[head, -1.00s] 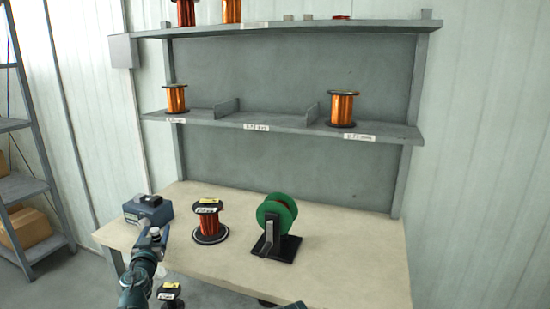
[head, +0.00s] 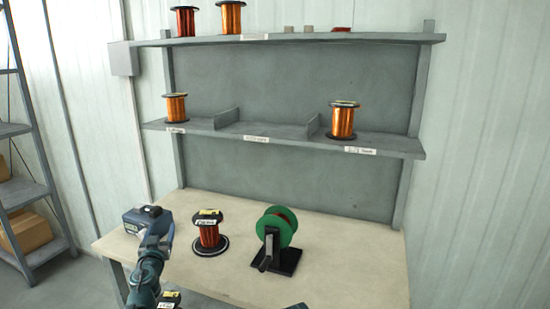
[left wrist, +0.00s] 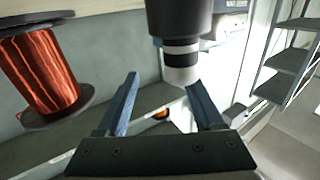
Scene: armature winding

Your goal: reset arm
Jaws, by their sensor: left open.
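My left gripper (head: 160,230) is over the table's left part, beside the blue-grey box and left of a red-copper wire spool. In the left wrist view its two blue fingers (left wrist: 163,88) are apart, with nothing held between them. The red-copper spool (head: 209,234), with black flanges and a yellow-white label, stands upright on the table, apart from the gripper. A red-copper spool also shows at the left of the left wrist view (left wrist: 42,72). A green spool on a black stand (head: 276,228) is right of it. My right gripper is out of view.
The blue-grey box (head: 140,218) sits at the table's back left. Orange spools stand on the middle shelf (head: 270,131), and more spools on the top shelf. A labelled black spool (head: 170,297) is partly hidden below my arm. The table's right side (head: 350,260) is clear.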

